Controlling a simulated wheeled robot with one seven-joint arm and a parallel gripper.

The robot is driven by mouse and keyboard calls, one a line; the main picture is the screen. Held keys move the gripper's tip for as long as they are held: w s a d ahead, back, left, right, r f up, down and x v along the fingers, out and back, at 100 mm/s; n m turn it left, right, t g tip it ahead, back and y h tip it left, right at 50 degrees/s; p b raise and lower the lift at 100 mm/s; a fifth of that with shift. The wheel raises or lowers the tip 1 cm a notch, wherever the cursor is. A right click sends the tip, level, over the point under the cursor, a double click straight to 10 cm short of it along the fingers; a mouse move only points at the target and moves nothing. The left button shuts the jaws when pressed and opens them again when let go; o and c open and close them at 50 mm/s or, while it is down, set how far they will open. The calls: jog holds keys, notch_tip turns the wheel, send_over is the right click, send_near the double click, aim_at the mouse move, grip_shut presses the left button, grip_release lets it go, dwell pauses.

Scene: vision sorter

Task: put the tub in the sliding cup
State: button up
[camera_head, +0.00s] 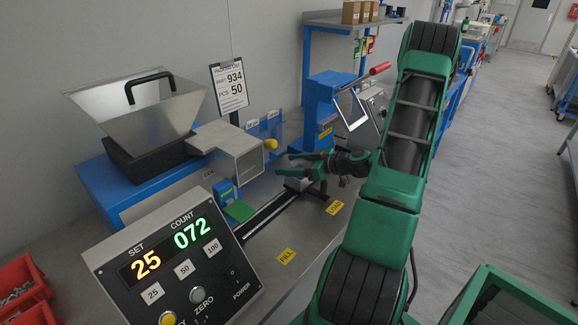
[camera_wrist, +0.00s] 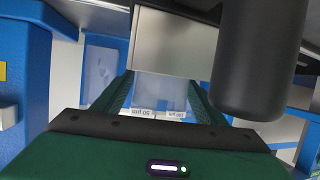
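I cannot pick out the tub with certainty in either view. A small grey, cup-like piece (camera_head: 297,184) sits at the far end of the slide rail (camera_head: 262,215), by the LOAD label; it looks like the sliding cup, and my fingers partly cover it. My gripper (camera_head: 300,164) is above and just behind that piece, with its two green fingers spread and pointing left. In the wrist view my gripper (camera_wrist: 158,98) also shows its fingers apart, with no held object clearly visible between them.
The metal chute box (camera_head: 240,158) stands left of my gripper. The counter panel (camera_head: 175,260) reads SET 25 and COUNT 072. Bare bench lies around the FILL label (camera_head: 287,256).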

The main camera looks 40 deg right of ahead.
jog(key=shift+r, duration=0.1)
jog(key=shift+s+d+r, duration=0.1)
jog(key=shift+s+d, duration=0.05)
jog(key=shift+s, duration=0.15)
jog(key=v, duration=1.1)
jog(key=shift+s, duration=0.15)
